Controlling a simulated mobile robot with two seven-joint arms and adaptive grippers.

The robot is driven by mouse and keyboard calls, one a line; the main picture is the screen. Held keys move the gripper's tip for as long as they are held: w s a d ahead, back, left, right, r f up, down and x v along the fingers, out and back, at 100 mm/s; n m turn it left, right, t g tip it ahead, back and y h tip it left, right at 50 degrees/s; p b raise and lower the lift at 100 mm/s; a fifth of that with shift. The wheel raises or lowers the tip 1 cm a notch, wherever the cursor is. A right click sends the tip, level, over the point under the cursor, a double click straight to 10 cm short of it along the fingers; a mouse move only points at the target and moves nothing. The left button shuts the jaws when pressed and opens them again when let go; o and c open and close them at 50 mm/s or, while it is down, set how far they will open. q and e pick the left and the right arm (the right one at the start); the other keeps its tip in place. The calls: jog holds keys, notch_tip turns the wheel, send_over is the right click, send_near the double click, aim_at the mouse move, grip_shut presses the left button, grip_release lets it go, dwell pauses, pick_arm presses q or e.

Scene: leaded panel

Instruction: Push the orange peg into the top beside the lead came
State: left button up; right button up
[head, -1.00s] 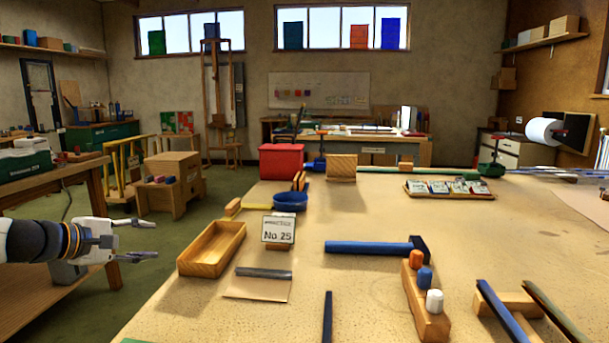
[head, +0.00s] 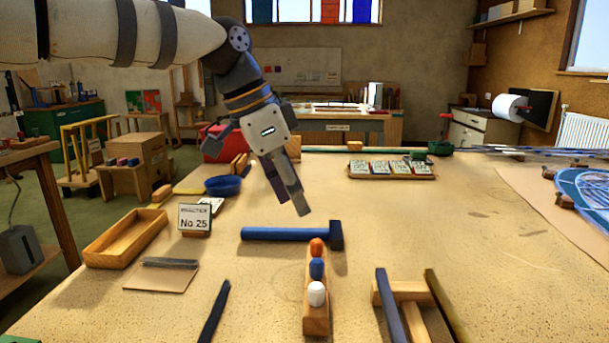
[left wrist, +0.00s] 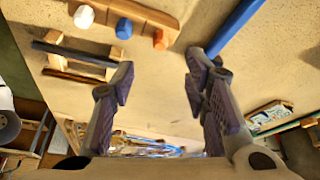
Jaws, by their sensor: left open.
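The orange peg (head: 316,246) stands at the far end of a wooden block (head: 316,322), in line with a blue peg (head: 316,268) and a white peg (head: 317,293). My left gripper (head: 288,192) hangs above the table, beyond the blue-handled hammer (head: 285,234), pointing down. In the left wrist view its fingers (left wrist: 160,76) are wide apart with nothing between them; the orange peg (left wrist: 160,39) shows past the fingertips, apart from them. A grey strip (head: 171,263), possibly the lead came, lies on a tan sheet. My right gripper is not in view.
A wooden tray (head: 127,240), a No. 25 card (head: 194,219) and a blue bowl (head: 233,186) stand at the left. Dark bars (head: 391,305) lie on a wooden frame at the front right. A round blue glass panel (head: 588,188) lies far right. The right middle is clear.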

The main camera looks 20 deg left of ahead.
aim_at(316, 241)
pick_arm(q)
jog(key=x, duration=0.9)
jog(key=shift+w+f, duration=0.15)
jog(key=shift+f, duration=0.15)
jog(key=shift+r, duration=0.1)
grip_shut()
